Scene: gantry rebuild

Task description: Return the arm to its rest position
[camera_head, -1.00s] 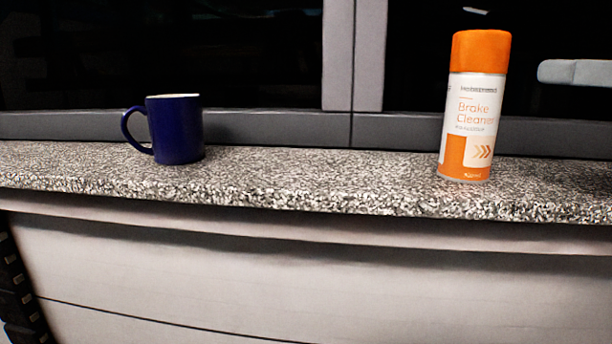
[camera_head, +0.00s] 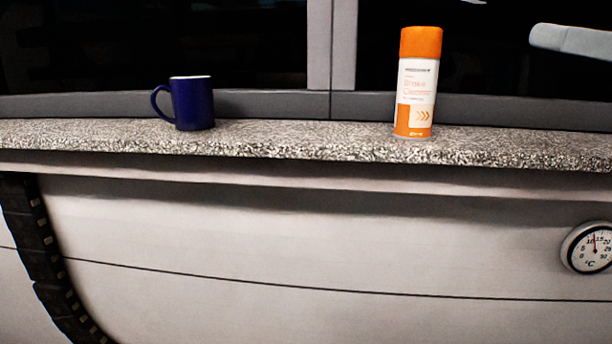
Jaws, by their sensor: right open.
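Neither of my grippers shows in the head view, and I cannot make out my arms. A dark blue mug (camera_head: 192,104) stands upright on the speckled stone ledge (camera_head: 290,145), its handle pointing left. An orange and white spray can (camera_head: 417,83), labelled as brake cleaner, stands upright on the same ledge to the right of the mug. No gripper touches either one in this view.
Dark window panes with a grey frame (camera_head: 330,60) rise behind the ledge. A pale rounded bar (camera_head: 570,40) is at the upper right. Below are a light panel (camera_head: 300,240), a round thermometer (camera_head: 590,248) at the right and a black segmented chain (camera_head: 40,250) at the left.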

